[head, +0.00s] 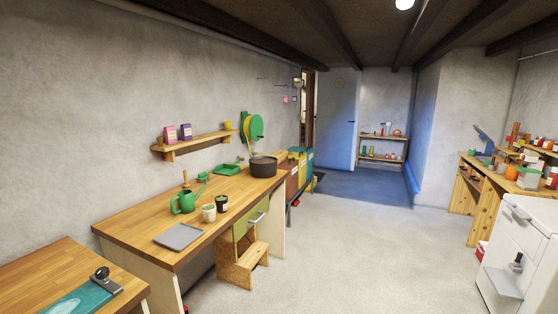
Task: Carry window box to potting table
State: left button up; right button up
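A long wooden-topped table (135,219) stands along the left wall, with gardening things on it; it looks like the potting table. On it are a green watering can (184,202), two small pots (209,213), a grey flat tray (179,236), a shallow green tray (226,169) and a dark round pot (264,167). I cannot make out a window box for certain in this view. Neither of my grippers shows.
A nearer wooden table (50,277) is at the bottom left. A wooden step stool (241,262) stands before the long table. A white cabinet (520,245) and a cluttered workbench (485,180) are at the right.

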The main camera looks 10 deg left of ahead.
aim_at(248, 191)
jog(key=i+z, duration=0.4)
jog(key=i, duration=1.15)
jog(key=i+l, duration=0.1)
jog(key=i, duration=3.05)
jog(key=i+u, duration=0.15)
jog(key=i, duration=0.25)
jog(key=i+l+u, duration=0.15)
jog(key=i, duration=0.2)
